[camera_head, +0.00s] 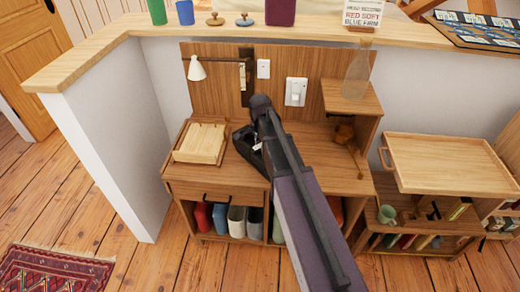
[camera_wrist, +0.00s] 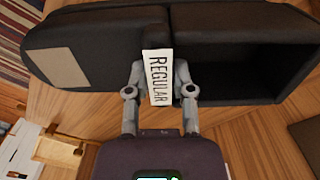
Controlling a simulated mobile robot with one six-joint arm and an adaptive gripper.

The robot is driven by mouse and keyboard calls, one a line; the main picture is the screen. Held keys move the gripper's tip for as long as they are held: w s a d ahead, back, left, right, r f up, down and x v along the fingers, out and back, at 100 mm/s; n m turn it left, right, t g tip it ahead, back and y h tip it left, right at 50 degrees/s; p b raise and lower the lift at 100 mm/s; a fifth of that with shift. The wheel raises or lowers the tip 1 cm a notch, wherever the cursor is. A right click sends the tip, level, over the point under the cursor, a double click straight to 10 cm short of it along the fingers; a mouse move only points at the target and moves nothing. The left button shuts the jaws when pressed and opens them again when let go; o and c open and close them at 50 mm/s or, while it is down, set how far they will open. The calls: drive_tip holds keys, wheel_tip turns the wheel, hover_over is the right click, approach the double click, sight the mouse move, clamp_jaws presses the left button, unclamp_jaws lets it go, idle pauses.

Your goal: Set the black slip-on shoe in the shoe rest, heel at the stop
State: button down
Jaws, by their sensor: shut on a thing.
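The black slip-on shoe (camera_wrist: 225,75) fills the top of the wrist view, its dark opening at the right and its closed part with a grey patch at the left. My gripper (camera_wrist: 160,82) is shut on it, with one finger on each side of a white REGULAR label (camera_wrist: 158,62). In the head view the shoe (camera_head: 244,142) is partly hidden behind my arm, over the middle of the wooden desk. A pale wooden piece with a raised rim (camera_head: 201,143), apparently the shoe rest, lies left of it. I cannot tell which edge is the stop.
A lamp (camera_head: 197,69) juts from the back panel above the pale piece. A bottle (camera_head: 357,72) stands on a raised shelf (camera_head: 350,98) at right. A wooden tray-topped cart (camera_head: 448,160) stands farther right.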

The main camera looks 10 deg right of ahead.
drive_tip(key=shift+f, duration=0.1)
idle(0.3)
drive_tip(key=shift+c, duration=2.4)
unclamp_jaws()
drive_tip(key=shift+r, duration=0.2)
wheel_tip(320, 180, up, 12)
drive_tip(key=p, duration=1.2)
drive_tip(key=shift+f, duration=0.1)
